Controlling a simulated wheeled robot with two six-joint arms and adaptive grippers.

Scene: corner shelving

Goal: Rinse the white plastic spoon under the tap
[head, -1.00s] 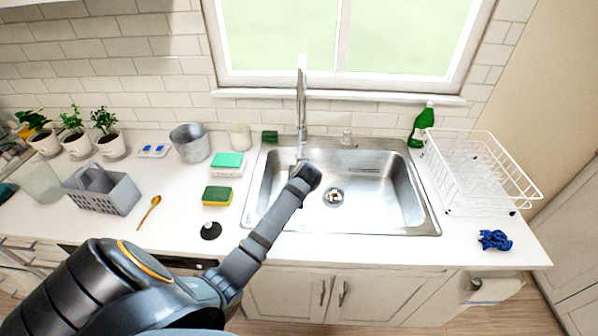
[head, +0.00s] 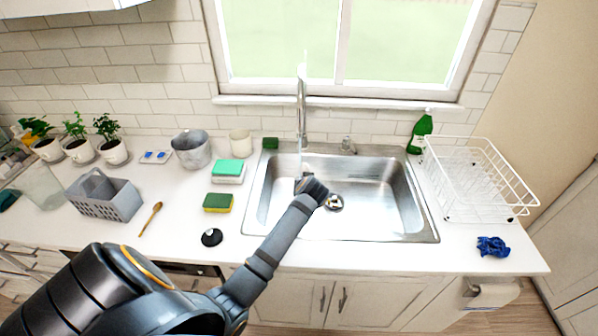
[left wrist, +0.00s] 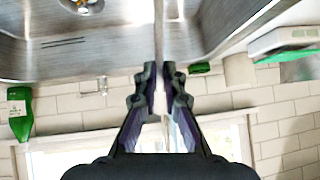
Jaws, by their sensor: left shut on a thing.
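My left gripper (head: 300,184) is over the left part of the steel sink (head: 385,215), in front of and below the tap (head: 302,110). In the left wrist view my left gripper (left wrist: 160,72) has its fingers close together. A thin pale strip (left wrist: 158,25) runs from between the fingertips toward the top edge. It fits the white plastic spoon, but I cannot fully tell it from the tap or water. The spoon does not show clearly in the head view, where my wrist covers the spot. My right gripper is not in view.
Two sponges (head: 218,203) (head: 228,172), a black knob-like item (head: 211,237), a wooden spoon (head: 150,219) and a grey caddy (head: 105,208) are left of the sink. A white dish rack (head: 480,180), green bottle (head: 420,132) and blue cloth (head: 493,247) are right. The right basin is free.

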